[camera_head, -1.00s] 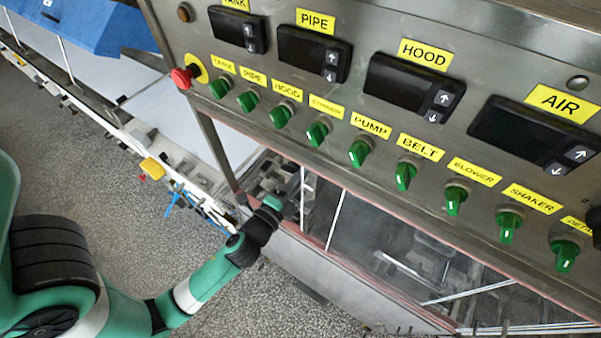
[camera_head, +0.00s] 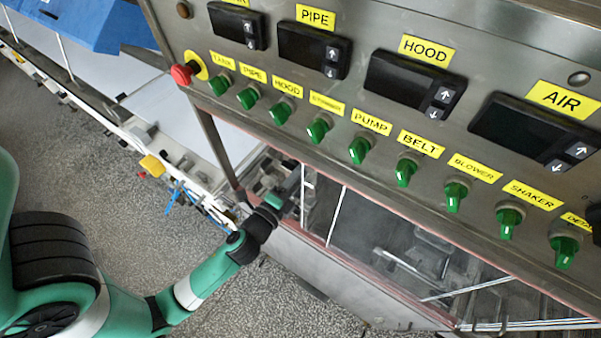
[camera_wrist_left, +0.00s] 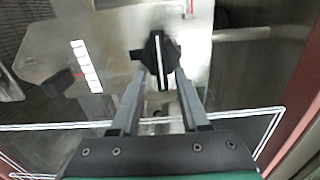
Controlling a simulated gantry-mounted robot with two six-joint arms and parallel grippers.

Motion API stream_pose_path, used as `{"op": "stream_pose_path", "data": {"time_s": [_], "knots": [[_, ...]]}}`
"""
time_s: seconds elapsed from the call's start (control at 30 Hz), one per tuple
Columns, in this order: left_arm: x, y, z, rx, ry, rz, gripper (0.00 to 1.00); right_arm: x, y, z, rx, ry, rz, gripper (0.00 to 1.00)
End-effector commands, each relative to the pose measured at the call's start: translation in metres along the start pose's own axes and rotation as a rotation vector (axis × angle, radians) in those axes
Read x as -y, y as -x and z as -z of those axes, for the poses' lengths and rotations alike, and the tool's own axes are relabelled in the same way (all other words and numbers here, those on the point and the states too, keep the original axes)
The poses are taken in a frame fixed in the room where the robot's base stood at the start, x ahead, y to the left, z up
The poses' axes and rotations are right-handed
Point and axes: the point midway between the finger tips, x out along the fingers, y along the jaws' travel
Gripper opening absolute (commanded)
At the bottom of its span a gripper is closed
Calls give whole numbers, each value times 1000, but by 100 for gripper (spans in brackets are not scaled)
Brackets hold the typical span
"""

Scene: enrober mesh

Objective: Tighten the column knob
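In the left wrist view, a black knob (camera_wrist_left: 161,55) with a white line on its face sits on a metal plate (camera_wrist_left: 95,40). Its white line stands nearly upright in the picture. My left gripper (camera_wrist_left: 162,72) has its two fingers apart, with their tips at the left and right of the knob's lower part. I cannot tell whether they touch it. In the head view, my left gripper (camera_head: 292,188) reaches in under the control panel, beside the machine frame; the knob cannot be made out there. My right gripper is not in view.
The control panel (camera_head: 330,105) with displays, several green switches (camera_head: 359,150) and a red button (camera_head: 184,74) hangs above my left gripper. A metal bar (camera_wrist_left: 240,33) lies right of the knob. White strips (camera_wrist_left: 86,65) mark the plate at left. Speckled floor (camera_head: 130,210) lies below.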

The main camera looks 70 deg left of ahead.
Motion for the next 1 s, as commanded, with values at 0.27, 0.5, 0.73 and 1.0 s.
{"op": "stream_pose_path", "data": {"time_s": [0.27, 0.5, 0.73, 1.0], "knots": [[0, 4, 1, -4, 0, 4, 45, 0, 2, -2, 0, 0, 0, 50], [-6, 49, 3, -9, -1, 2, 45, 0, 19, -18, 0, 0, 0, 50], [-4, 99, 3, -11, -2, 0, 45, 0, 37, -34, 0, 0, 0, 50], [0, 116, 0, -2, 1, 2, 45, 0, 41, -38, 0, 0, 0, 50]]}}
